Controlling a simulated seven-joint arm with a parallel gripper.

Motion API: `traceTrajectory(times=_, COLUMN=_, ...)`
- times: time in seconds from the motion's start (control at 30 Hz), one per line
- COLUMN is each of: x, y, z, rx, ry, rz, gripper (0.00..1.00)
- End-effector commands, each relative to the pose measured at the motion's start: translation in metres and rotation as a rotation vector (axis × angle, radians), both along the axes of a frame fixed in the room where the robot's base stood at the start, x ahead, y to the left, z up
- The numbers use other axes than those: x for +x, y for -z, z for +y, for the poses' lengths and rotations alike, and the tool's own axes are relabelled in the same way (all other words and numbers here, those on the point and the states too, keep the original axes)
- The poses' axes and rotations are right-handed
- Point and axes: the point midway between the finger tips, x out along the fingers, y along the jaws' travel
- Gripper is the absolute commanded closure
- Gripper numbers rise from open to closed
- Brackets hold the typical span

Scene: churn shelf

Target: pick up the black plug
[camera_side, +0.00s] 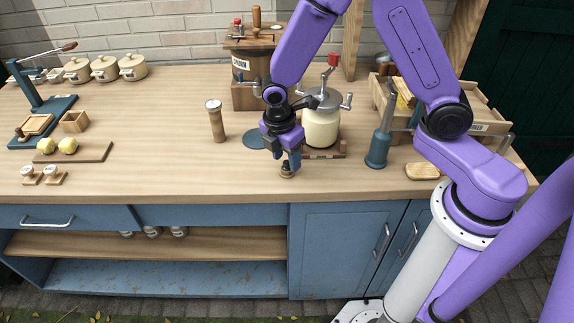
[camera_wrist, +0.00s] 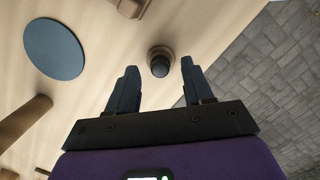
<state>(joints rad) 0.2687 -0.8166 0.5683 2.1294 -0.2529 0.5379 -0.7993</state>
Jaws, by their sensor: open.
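The black plug (camera_wrist: 160,68) shows in the wrist view as a small dark round knob on a brown wooden base. It lies between and a little beyond the fingertips of my gripper (camera_wrist: 158,75). The fingers are apart and empty. In the side view, my gripper (camera_side: 290,160) points down near the front edge of the worktop. The plug's wooden base (camera_side: 287,172) shows just below the fingertips, and the fingers largely hide the plug there.
A flat blue disc (camera_side: 257,139) lies behind my gripper; a wooden cylinder (camera_side: 216,122) stands to the left. A glass churn jar (camera_side: 321,125) with a crank stands close behind on the right. A blue-grey pump-like tool (camera_side: 380,145) stands further right. The worktop's front edge (camera_side: 230,198) is near.

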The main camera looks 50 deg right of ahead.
Motion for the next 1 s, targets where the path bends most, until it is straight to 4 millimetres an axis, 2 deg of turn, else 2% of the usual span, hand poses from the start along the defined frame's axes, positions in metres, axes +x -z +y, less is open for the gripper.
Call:
traceTrajectory(times=0.1, x=-0.0004, y=0.0088, z=-0.0013, rx=0.000, ry=0.000, rz=0.001, gripper=0.49)
traceTrajectory(times=0.37, x=0.0001, y=0.0102, z=-0.0012, rx=0.002, ry=0.001, rz=-0.001, gripper=0.49)
traceTrajectory(times=0.53, x=0.0001, y=0.0101, z=-0.0012, rx=0.001, ry=0.000, rz=-0.001, gripper=1.00)
traceTrajectory(times=1.0, x=0.0002, y=0.0083, z=-0.0012, rx=0.001, ry=0.000, rz=-0.001, gripper=1.00)
